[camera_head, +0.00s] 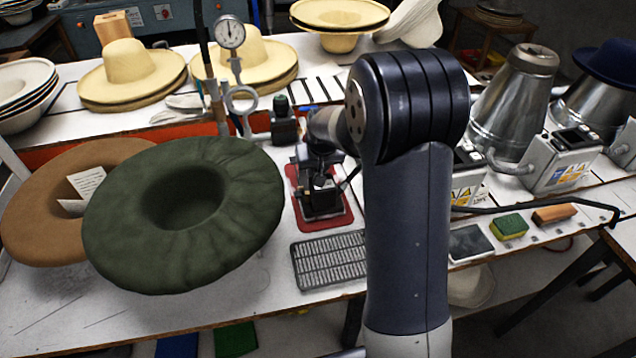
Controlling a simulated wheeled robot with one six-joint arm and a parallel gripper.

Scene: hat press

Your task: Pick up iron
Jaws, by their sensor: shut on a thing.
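The iron (322,203) is a dark, small shape on a red mat (342,221) in the middle of the white table, just left of my arm. My gripper (318,180) is over it, shut on its upper part. The fingertips are small and dark against the iron, and my arm hides some of the area to the right. The iron appears to be at the mat; whether it touches it is hard to tell.
A green hat (240,240) and a brown hat (40,220) lie left. A metal grate (330,262) lies in front of the mat. A gauge (230,32) stands behind. Metal steamers (512,95), a sponge (509,226) and a wooden-backed brush (555,214) are right.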

